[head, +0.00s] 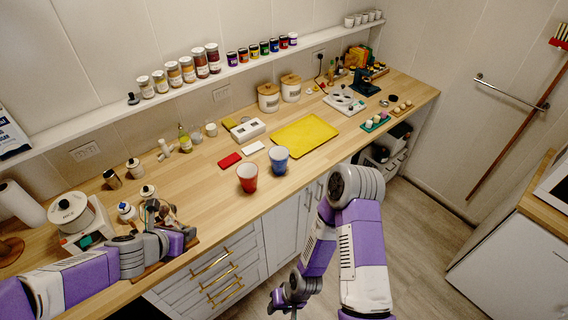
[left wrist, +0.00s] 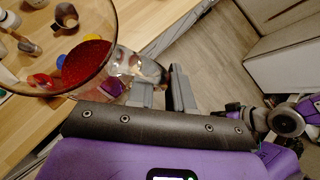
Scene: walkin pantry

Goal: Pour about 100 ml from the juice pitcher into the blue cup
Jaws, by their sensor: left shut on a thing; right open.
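The blue cup (head: 279,160) stands upright on the wooden counter, just right of and behind a red cup (head: 247,178). My left gripper (head: 170,218) is over the counter's front left part, well left of both cups. In the left wrist view the clear juice pitcher (left wrist: 85,62), with red juice inside, is at the upper left, and my left gripper (left wrist: 160,85) is shut on it. In the head view the pitcher is hard to make out behind my gripper. My right gripper (head: 287,302) is open and empty, low in front of the cabinets.
A yellow tray (head: 304,135) lies behind the cups, with red and white blocks to their left. A shelf (head: 180,88) of jars runs along the wall. The counter between gripper and cups looks clear.

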